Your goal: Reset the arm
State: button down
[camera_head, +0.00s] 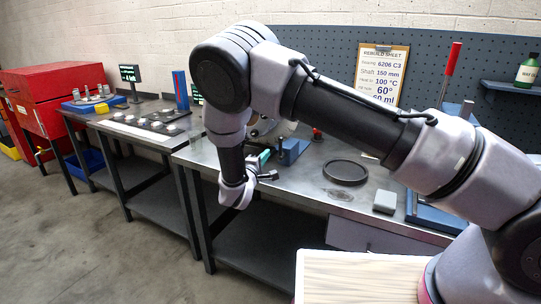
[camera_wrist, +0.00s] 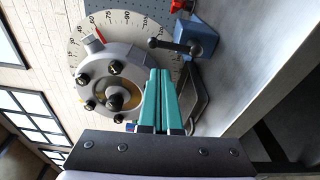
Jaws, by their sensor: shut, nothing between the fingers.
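My arm reaches across the head view from the right and bends down at the bench's front edge. My gripper (camera_head: 262,160) is beside the metal bench, partly hidden by my own wrist. In the wrist view my gripper (camera_wrist: 163,75) shows two teal fingers pressed together with nothing between them. Beyond the fingertips is a grey round rotor hub (camera_wrist: 112,85) with several dark studs, in front of a dial plate (camera_wrist: 75,52) marked in degrees. The fingers look apart from the hub, though the depth is hard to tell.
A blue block with a black-knobbed lever (camera_wrist: 200,38) stands by the dial. A red cabinet (camera_head: 60,90) stands far left. The floor (camera_head: 120,250) at front left is clear.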

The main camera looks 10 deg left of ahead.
jog(key=shift+s, duration=0.15)
jog(key=w+d+r+m+g+h, duration=0.1)
jog(key=d+r+m+g+h, duration=0.3)
jog(key=d, duration=0.4)
jog(key=w+d+r+m+g+h, duration=0.1)
jog(key=d+r+m+g+h, duration=0.15)
jog(key=d+r, duration=0.45)
jog(key=s+d+r+m+g+y, duration=0.1)
jog(key=s+d+r+m+g, duration=0.25)
jog(key=d, duration=0.35)
jog(key=s+d+r+m+g+y, duration=0.1)
jog(key=s+d+r+m+g, duration=0.2)
jog(key=d, duration=0.5)
jog(key=s+d+r+m+t+y, duration=0.1)
jog(key=s+d+r+m+y, duration=0.1)
jog(key=s+r, duration=0.3)
jog(key=s+d+r+m+t+y, duration=0.1)
jog(key=s+r+y, duration=0.4)
jog(key=s, duration=0.5)
jog(key=s+d+r+m+y, duration=0.3)
jog(key=s+r+m, duration=0.1)
jog(key=s+r, duration=0.3)
jog(key=shift+s+d+r+m+t, duration=0.2)
jog(key=shift+s+d+m+t, duration=0.1)
jog(key=shift+s+d+t, duration=0.1)
